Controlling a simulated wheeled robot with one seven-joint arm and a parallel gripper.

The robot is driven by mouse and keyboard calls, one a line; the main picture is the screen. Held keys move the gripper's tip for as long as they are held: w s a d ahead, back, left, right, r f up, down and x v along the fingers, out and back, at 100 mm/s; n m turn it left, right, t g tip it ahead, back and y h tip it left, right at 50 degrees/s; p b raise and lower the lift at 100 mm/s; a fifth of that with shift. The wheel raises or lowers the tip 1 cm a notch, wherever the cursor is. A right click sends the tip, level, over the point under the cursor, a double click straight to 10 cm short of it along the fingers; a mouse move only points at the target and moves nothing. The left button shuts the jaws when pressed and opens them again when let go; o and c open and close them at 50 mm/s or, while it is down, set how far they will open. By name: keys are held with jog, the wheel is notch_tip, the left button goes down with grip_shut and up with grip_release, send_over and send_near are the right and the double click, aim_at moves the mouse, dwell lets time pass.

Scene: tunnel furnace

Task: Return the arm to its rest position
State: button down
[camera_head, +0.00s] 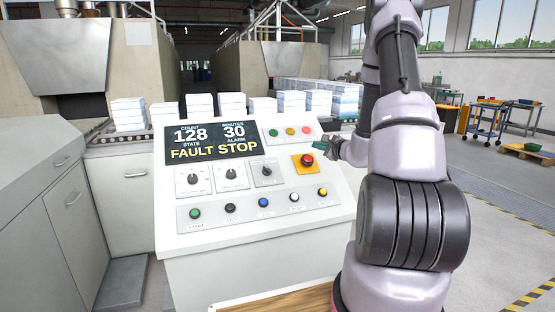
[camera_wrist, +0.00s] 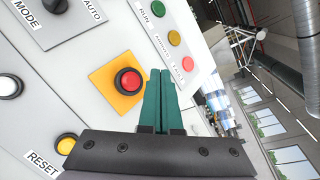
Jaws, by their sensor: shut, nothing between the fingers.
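My arm (camera_head: 405,140) reaches up on the right side of the head view and bends down toward a control panel. My gripper (camera_head: 322,146) is at the panel's right side, by the red emergency button. In the wrist view my gripper (camera_wrist: 165,75) has its two green fingers together, with nothing between them. The red button (camera_wrist: 128,82) on its yellow plate lies just left of the fingertips there, and it also shows in the head view (camera_head: 307,160). I cannot tell whether the fingers touch the panel.
The white control panel (camera_head: 250,258) stands directly ahead; its display (camera_head: 212,142) reads FAULT STOP, 128 and 30. Stacks of white blocks (camera_head: 200,106) line a conveyor behind it. Blue carts (camera_head: 484,122) and a wooden pallet (camera_head: 528,152) stand at the right. Open floor (camera_head: 500,225) lies right of my arm.

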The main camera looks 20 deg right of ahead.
jog(key=s+a+r+n+g+y, duration=0.35)
jog(key=a+r+n+y, duration=0.25)
jog(key=a+r, duration=0.55)
jog(key=s+a+r+n+g+y, duration=0.1)
jog(key=s+a+r+n+g, duration=0.15)
jog(key=s+a, duration=0.3)
jog(key=s+a+r+n+g+y, duration=0.1)
jog(key=s+a+r+n+g, duration=0.1)
jog(key=s+a+n, duration=0.3)
jog(key=s+a+r+n+g+h, duration=0.2)
jog(key=s+a+n+g+h, duration=0.1)
jog(key=s, duration=0.8)
jog(key=s+d+r+n+t+h, duration=0.2)
jog(key=s+d+h, duration=0.3)
jog(key=s, duration=0.4)
jog(key=shift+s+d+r+n+h, duration=0.35)
jog(key=shift+d+r+n+h, duration=0.15)
jog(key=shift+r, duration=0.25)
jog(key=c, duration=1.5)
grip_release()
jog(key=shift+c, duration=0.2)
